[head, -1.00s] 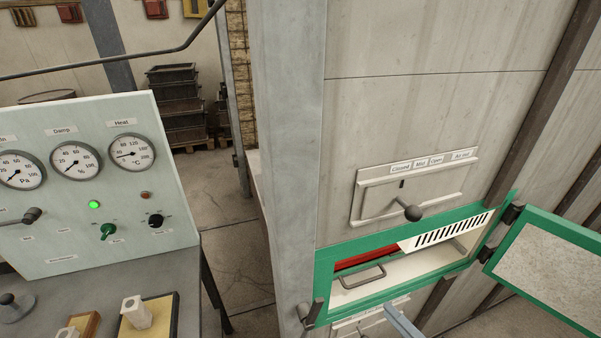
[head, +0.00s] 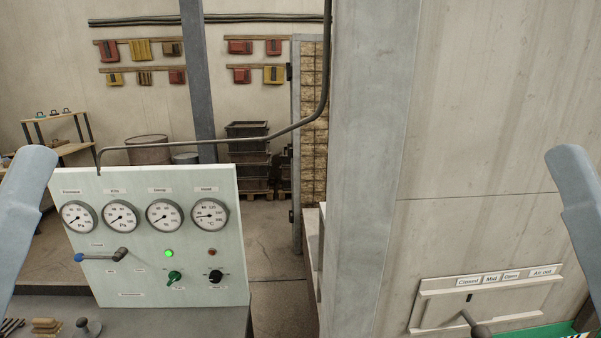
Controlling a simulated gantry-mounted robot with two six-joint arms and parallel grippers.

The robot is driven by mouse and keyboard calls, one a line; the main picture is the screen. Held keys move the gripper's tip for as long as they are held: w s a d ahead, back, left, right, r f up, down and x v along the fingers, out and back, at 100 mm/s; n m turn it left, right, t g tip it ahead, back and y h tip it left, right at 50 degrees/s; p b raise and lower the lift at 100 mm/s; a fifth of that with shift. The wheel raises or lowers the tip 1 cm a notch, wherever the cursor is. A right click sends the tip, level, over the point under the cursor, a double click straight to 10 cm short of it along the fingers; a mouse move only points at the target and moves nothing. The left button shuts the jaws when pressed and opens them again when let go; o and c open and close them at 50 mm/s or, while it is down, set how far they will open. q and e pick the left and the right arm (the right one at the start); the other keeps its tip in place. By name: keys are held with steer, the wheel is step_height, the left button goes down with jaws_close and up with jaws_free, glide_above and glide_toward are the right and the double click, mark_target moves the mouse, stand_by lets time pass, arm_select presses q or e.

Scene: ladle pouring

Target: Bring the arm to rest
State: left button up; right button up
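My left arm (head: 22,215) comes in at the left edge and my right arm (head: 582,205) at the right edge. Both are blue-grey links that run out of the frame. Neither gripper shows, so I cannot see whether they hold anything. Both visible links are apart from the control panel (head: 110,240) and from the wall lever (head: 478,330).
The panel has several round gauges, a lit green lamp (head: 169,253) and a crank lever (head: 105,255). The grey bench (head: 190,322) stands in front. A grey post (head: 362,180) and a slide plate with labels (head: 490,295) are on the right. Open floor (head: 275,290) lies between.

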step_height(320, 180, up, 29)
steer(key=p, duration=2.6)
steer(key=shift+w, duration=0.1)
steer(key=shift+d, duration=0.1)
